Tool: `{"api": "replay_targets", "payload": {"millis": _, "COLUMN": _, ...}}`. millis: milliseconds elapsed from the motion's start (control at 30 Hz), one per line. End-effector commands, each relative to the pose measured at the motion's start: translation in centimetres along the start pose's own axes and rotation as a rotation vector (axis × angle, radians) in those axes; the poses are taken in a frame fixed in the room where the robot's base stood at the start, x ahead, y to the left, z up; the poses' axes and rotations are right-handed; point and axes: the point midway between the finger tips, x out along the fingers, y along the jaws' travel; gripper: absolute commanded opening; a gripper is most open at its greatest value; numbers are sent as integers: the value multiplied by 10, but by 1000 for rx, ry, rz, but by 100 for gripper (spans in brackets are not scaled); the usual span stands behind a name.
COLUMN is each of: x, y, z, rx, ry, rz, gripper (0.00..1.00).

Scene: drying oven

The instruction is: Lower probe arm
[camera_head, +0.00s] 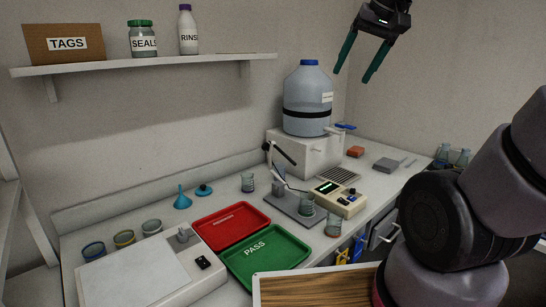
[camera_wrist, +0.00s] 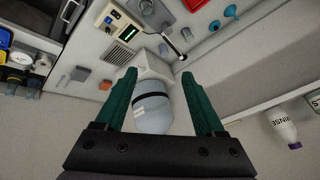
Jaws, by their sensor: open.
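The probe arm (camera_head: 283,152) is a thin black bar with pale ends on a stand with a grey base plate (camera_head: 286,203). It is raised and slants above the plate. A beaker (camera_head: 306,205) stands on the plate below. The beige meter (camera_head: 340,198) with a lit display is beside it. In the wrist view the probe arm (camera_wrist: 173,46) is a dark bar near the top, and the meter (camera_wrist: 122,28) is left of it. My gripper (camera_head: 352,76) is open and empty, high above the bench and well apart from the probe arm; its green fingers (camera_wrist: 158,76) are spread.
A large blue jug (camera_head: 308,92) on a white box (camera_head: 302,152) stands behind the stand. Red (camera_head: 228,222) and green (camera_head: 265,255) trays lie to the left. A wall shelf (camera_head: 150,63) holds labelled containers.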

Motion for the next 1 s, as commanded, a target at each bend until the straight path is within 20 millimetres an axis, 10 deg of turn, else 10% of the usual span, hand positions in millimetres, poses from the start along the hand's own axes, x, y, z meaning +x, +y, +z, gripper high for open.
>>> {"api": "replay_targets", "payload": {"millis": 500, "x": 120, "y": -79, "z": -137, "rx": -390, "ry": -271, "rz": 48, "gripper": 71}}
{"api": "replay_targets", "payload": {"millis": 1000, "x": 312, "y": -148, "z": -172, "rx": -744, "ry": -511, "rz": 76, "gripper": 71}}
